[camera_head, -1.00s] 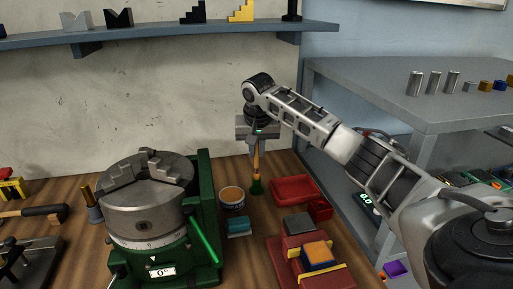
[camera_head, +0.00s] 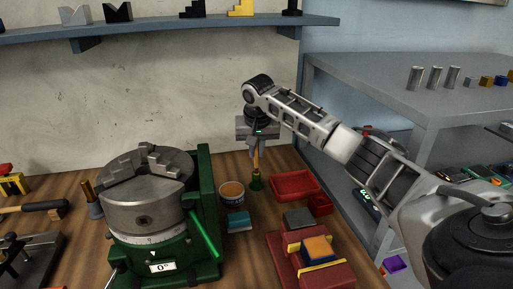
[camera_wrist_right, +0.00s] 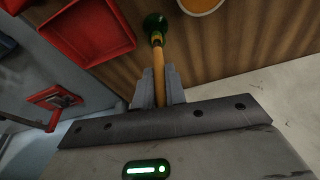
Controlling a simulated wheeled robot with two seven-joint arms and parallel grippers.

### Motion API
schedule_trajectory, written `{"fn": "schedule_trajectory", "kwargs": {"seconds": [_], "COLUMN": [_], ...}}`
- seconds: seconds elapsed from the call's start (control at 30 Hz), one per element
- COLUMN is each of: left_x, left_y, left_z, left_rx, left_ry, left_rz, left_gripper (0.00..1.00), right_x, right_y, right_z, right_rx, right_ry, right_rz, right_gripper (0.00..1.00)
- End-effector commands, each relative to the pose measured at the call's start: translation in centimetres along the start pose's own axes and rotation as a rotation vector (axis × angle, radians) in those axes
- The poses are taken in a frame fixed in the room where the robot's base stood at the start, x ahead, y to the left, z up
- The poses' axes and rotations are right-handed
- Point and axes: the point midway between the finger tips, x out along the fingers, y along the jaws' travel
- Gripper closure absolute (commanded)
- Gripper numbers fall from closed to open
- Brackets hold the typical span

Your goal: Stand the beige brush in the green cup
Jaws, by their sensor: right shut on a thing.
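The beige brush (camera_head: 256,160) hangs upright under my right gripper (camera_head: 257,146), which is shut on its handle. The right wrist view also shows the brush (camera_wrist_right: 158,66) between the two fingers (camera_wrist_right: 158,88). The small green cup (camera_head: 257,183) is directly below the gripper on the wooden bench. The brush's lower end meets the top of the cup; I cannot tell how far inside it reaches. The green cup also shows in the right wrist view (camera_wrist_right: 155,22), at the far end of the brush. My left gripper is out of view.
A can (camera_head: 232,201) stands close left of the cup, with a teal block (camera_head: 238,222) in front. A red tray (camera_head: 294,184) lies close to the right. The green-framed chuck (camera_head: 150,210) rises further left. Red blocks (camera_head: 292,262) lie in front.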

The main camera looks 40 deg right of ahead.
Motion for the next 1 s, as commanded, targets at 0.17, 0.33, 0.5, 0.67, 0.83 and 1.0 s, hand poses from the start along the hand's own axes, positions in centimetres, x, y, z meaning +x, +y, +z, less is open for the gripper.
{"fn": "schedule_trajectory", "kwargs": {"seconds": [0.17,0.33,0.5,0.67,0.83,1.0], "left_x": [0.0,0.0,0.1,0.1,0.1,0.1], "left_y": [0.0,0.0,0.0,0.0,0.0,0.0], "left_z": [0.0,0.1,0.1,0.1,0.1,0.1], "left_rx": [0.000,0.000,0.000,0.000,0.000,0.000], "left_ry": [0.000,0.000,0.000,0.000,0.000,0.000], "left_rz": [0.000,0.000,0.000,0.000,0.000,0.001], "left_gripper": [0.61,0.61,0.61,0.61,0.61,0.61], "right_x": [0.3,0.6,0.8,1.0,1.2,1.5], "right_y": [0.0,0.0,0.0,0.0,0.0,0.0], "right_z": [0.1,0.2,0.2,0.3,0.3,0.4], "right_rx": [0.000,0.000,0.000,0.000,0.000,0.000], "right_ry": [-0.001,0.000,0.000,0.001,0.001,0.000], "right_rz": [0.000,0.000,0.000,-0.001,-0.001,0.000], "right_gripper": [1.00,1.00,1.00,1.00,1.00,1.00]}}
